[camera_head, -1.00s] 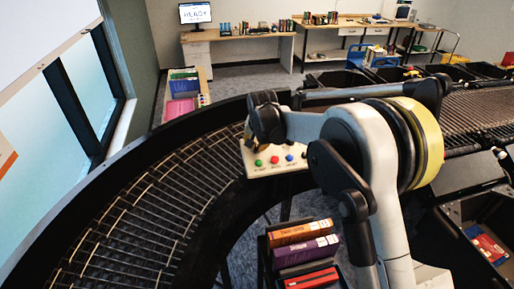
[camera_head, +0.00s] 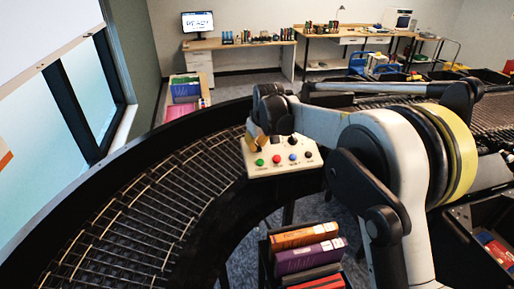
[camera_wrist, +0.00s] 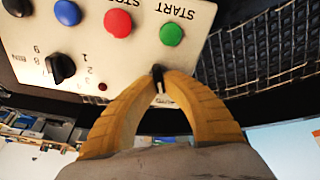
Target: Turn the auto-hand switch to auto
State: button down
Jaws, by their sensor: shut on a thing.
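A cream control panel (camera_head: 288,168) stands at the inner edge of the curved roller conveyor. It carries green, red, blue and black buttons in a row. In the wrist view the panel is upside down, and its green START button (camera_wrist: 171,34) is nearest the fingers. My gripper (camera_wrist: 160,80) has its yellow fingertips closed around a small black switch knob (camera_wrist: 158,73) at the panel's edge. The fingers partly hide its label, so I cannot read its position. A second black knob (camera_wrist: 60,67), with numbers around it, is apart from the fingers. My gripper (camera_head: 256,144) also shows over the panel's left part.
The curved roller conveyor (camera_head: 135,212) runs around the panel. A cart of books (camera_head: 305,257) stands below it. Desks with a monitor (camera_head: 197,22) and books are at the back. Dark bins are at the right.

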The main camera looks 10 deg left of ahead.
jog(key=shift+f+n, duration=0.1)
jog(key=shift+n, duration=0.5)
jog(key=c, duration=1.5)
grip_release()
jog(key=v, duration=1.2)
jog(key=shift+w+d+b, duration=0.1)
jog(key=shift+d+b, duration=0.05)
jog(key=shift+b, duration=0.15)
